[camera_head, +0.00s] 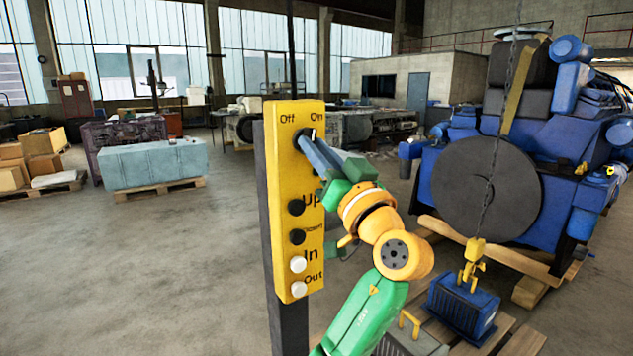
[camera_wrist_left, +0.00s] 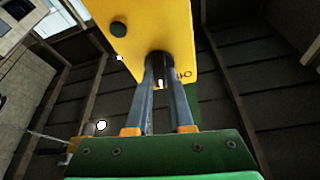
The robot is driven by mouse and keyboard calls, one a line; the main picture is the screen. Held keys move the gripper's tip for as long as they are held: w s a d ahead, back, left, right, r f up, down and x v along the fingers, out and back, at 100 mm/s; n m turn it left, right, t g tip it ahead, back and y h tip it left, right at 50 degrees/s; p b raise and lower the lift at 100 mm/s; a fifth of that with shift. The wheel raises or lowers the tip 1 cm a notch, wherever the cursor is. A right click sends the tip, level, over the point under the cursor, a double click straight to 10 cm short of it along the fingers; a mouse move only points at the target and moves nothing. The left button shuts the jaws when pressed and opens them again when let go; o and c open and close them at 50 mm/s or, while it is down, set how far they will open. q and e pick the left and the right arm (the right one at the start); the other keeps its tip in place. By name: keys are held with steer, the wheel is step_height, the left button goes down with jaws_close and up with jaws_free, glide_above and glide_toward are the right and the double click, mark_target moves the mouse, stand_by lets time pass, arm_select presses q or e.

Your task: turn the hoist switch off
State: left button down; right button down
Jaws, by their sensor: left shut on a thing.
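The yellow hoist control box (camera_head: 283,215) stands upright on a dark post. The switch (camera_head: 313,133) is at its top, between the words Off and On, and its light tip shows near the On side. My left gripper (camera_head: 309,143) reaches the switch from the right, its fingers shut on it and partly hiding it. In the left wrist view the two fingers (camera_wrist_left: 160,88) close around the light lever, in front of the round black base (camera_wrist_left: 158,60) on the box. My right gripper is not in view.
Black buttons (camera_head: 297,207) and white buttons (camera_head: 298,265) sit below the switch. A hoist hook (camera_head: 472,262) hangs on a chain above a blue part (camera_head: 462,306) at right. A large blue engine (camera_head: 540,190) stands behind.

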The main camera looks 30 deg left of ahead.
arm_select(q)
steer(key=n+g+p, duration=0.1)
steer(key=n+g, duration=0.1)
steer(key=n, duration=0.2)
steer(key=n+g+y+p, duration=0.1)
steer(key=n+g, duration=0.1)
steer(key=n, duration=0.3)
steer(key=n+g+p, duration=0.1)
steer(key=n+g, duration=0.1)
steer(key=n, duration=0.2)
steer(key=shift+w+d+r+n+g, duration=0.1)
steer(key=shift+w+r+n+g, duration=0.2)
steer(key=shift+r+g, duration=0.1)
steer(key=shift+f+n+g+p, duration=0.2)
steer(key=shift+n+g+p, duration=0.4)
steer(key=shift+n+p, duration=0.55)
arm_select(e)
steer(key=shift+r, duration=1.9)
arm_select(q)
steer(key=c, duration=1)
jaws_free()
steer(key=shift+o, duration=1)
steer(key=shift+w+f, duration=0.15)
